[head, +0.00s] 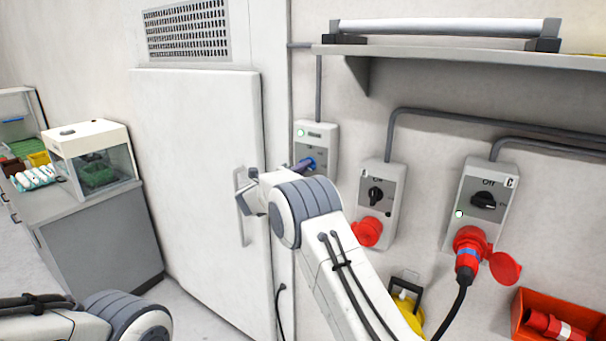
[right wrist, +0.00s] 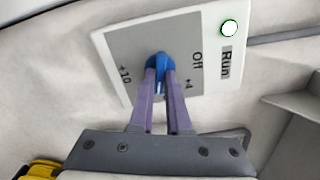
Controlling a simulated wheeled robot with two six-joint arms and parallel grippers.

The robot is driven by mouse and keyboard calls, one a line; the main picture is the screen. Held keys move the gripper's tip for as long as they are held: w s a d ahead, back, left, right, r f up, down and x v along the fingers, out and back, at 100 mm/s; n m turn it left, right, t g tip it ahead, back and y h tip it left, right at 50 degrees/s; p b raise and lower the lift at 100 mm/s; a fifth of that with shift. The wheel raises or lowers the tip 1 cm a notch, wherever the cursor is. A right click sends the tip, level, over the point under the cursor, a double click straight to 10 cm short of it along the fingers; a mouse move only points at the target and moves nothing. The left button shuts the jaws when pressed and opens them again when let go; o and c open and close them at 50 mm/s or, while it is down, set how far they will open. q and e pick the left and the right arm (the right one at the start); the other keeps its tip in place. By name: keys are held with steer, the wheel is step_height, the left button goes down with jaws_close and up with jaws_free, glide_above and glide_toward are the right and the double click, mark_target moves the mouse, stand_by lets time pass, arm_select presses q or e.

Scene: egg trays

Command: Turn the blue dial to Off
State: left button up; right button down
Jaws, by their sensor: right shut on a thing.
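The blue dial (head: 309,162) is on a light grey control box (head: 323,142) on the wall, right of the tall white door. In the right wrist view the dial (right wrist: 158,61) sits on the panel (right wrist: 120,48) among the labels +10, Off (right wrist: 198,59) and +4. My right gripper (right wrist: 159,76) has its purple fingers shut on the dial, one on each side. In the head view my right gripper (head: 303,165) reaches the dial from the left. The fingers partly cover the dial, so its exact setting is hard to tell. My left gripper is out of view.
A green-white lamp (right wrist: 229,28) shows by the word Run. Two more boxes with black switches (head: 375,196) (head: 484,201) and red sockets are to the right. A shelf (head: 450,56) juts out above. The white door's handle (head: 242,205) is close to my right wrist.

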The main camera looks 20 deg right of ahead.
steer(key=n+p, duration=0.6)
steer(key=n, duration=1.5)
steer(key=shift+a+f+p, duration=0.1)
steer(key=shift+p, duration=0.2)
steer(key=shift+f+n, duration=0.1)
steer(key=shift+n, duration=0.2)
steer(key=c, duration=0.9)
jaws_free()
steer(key=shift+r, duration=0.2)
